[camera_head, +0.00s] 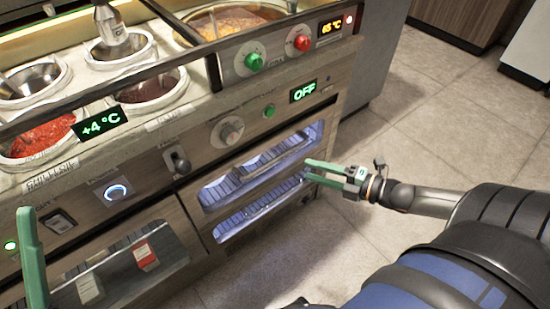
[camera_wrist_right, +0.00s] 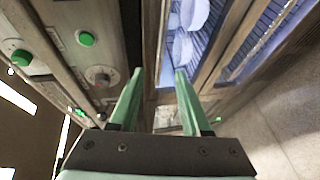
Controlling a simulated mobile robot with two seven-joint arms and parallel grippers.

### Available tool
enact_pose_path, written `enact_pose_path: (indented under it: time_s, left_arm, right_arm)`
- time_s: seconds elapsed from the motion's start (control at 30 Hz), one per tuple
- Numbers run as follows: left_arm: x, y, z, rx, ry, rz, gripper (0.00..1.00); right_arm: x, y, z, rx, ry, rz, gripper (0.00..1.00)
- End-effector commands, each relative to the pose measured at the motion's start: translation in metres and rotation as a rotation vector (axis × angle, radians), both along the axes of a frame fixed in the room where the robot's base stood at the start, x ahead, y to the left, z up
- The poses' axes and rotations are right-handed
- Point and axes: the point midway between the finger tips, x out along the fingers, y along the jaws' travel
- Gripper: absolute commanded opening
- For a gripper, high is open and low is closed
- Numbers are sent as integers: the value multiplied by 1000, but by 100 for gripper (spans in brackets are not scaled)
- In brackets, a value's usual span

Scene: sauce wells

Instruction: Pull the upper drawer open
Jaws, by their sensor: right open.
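The upper drawer (camera_head: 240,182) is a lit, glass-fronted compartment in the right part of the counter front. It looks shut, and pale round items show behind its glass; it also shows in the right wrist view (camera_wrist_right: 193,35). My right gripper (camera_head: 307,171) is open and empty at the right end of the drawer fronts. In the right wrist view its two green fingers (camera_wrist_right: 160,73) are spread and point at the upper drawer's edge. I cannot tell whether they touch it. One green finger of my left gripper (camera_head: 32,260) shows at the lower left; its other finger is hidden.
The lower lit drawer (camera_head: 232,230) sits just below. Knobs (camera_head: 228,131) and an OFF display (camera_head: 303,91) are above. Sauce wells (camera_head: 40,135) and a soup pot (camera_head: 228,20) fill the counter top. A glass-fronted cabinet (camera_head: 120,265) is at left. The tiled floor (camera_head: 450,120) at right is clear.

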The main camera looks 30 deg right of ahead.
Motion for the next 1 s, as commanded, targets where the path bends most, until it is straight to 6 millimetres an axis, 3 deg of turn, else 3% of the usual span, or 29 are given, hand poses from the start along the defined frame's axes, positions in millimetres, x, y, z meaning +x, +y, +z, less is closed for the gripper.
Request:
enact_pose_path:
  time_s: [0.7,1.0]
  left_arm:
    - [3,-5,-60,-13,41,-37,50]
    - [3,-7,-72,-1,45,-32,50]
  right_arm:
    - [83,44,-20,3,-1,0,47]
    - [102,54,-22,3,1,-1,47]
